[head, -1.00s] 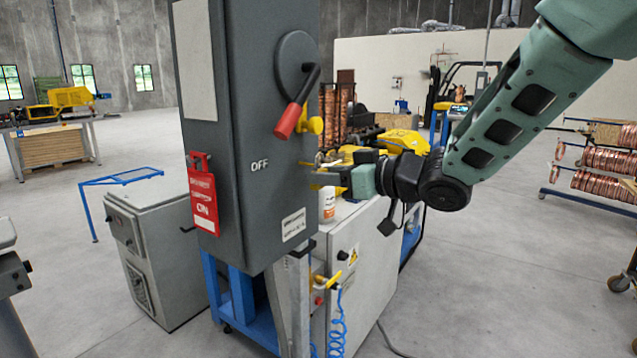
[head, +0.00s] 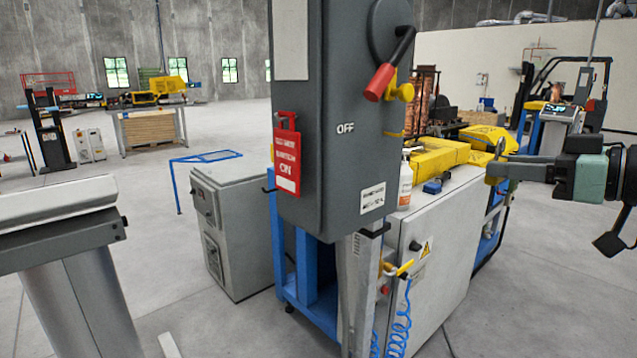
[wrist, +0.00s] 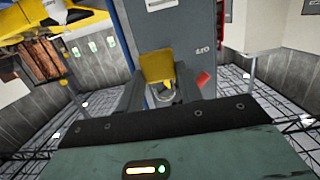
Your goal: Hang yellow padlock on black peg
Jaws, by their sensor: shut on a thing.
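My gripper (head: 497,170) is at the right in the head view, apart from the dark grey switch box (head: 340,185). In the wrist view my gripper (wrist: 160,90) is shut on a yellow block with a grey part below it, which looks like the yellow padlock (wrist: 157,67). A short black peg-like piece (head: 375,231) sticks out at the box's lower right edge. I cannot tell for certain that it is the black peg.
A white bottle (head: 405,183) stands on the grey cabinet (head: 440,260).

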